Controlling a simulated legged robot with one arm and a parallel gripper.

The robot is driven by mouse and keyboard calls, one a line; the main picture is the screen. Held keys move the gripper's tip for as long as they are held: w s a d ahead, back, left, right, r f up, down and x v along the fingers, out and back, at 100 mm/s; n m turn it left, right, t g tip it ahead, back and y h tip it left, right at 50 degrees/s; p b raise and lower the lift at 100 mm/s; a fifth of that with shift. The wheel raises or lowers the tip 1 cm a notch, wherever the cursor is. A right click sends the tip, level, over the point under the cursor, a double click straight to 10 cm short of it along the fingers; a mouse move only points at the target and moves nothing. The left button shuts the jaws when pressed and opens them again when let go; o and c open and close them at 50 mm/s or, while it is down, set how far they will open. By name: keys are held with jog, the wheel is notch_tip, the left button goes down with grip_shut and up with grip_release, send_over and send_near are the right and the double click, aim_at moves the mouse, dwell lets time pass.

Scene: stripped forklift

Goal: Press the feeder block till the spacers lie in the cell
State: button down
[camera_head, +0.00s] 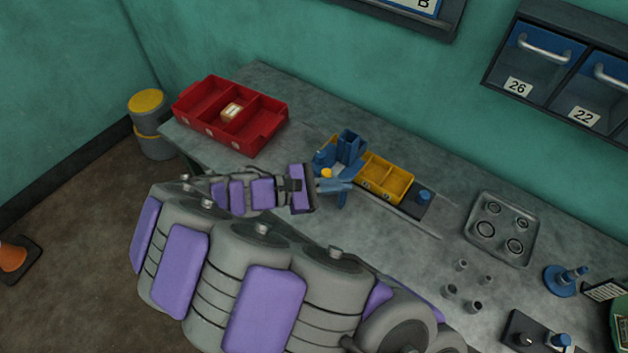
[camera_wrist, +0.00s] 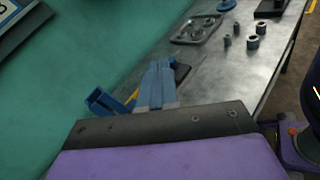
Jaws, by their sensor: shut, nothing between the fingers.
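The blue feeder (camera_head: 350,144), with an upright open-topped part, stands on the bench near its middle. A yellow knob or button (camera_head: 326,173) shows low on its left side; I cannot tell whether this is the feeder block. A yellow tray (camera_head: 398,193) with several cells sits right of the feeder on a dark rail; no spacers are visible in it. My gripper (camera_head: 345,187) is shut and empty, just in front of the feeder; contact cannot be told. In the wrist view my blue fingers (camera_wrist: 158,72) are together, with part of the feeder (camera_wrist: 100,103) to their left.
A red bin (camera_head: 265,125) holding a small pale box stands at the left. A blue knob (camera_head: 425,195) is at the rail's right end. Farther right are a grey tray with rings (camera_head: 502,228), several small grey cylinders (camera_head: 450,290) and a blue stand (camera_head: 560,282).

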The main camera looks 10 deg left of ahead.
aim_at(322, 177)
jog(key=s+a+f+n+t+y, duration=0.2)
jog(key=s+a+f+n+t, duration=0.1)
jog(key=a, duration=0.4)
jog(key=s+a+f+n+t+y, duration=0.2)
jog(key=s+a+f+n+t, duration=0.2)
jog(key=a+f+n+t, duration=0.1)
jog(key=a+n, duration=0.1)
jog(key=a, duration=0.1)
jog(key=shift+a+f+p, duration=0.3)
jog(key=shift+w, duration=0.1)
jog(key=b+x, duration=0.2)
jog(key=x, duration=1.2)
jog(key=shift+a+f+b, duration=0.1)
jog(key=shift+f+b, duration=0.1)
jog(key=shift+b, duration=0.1)
jog(key=shift+w, duration=0.1)
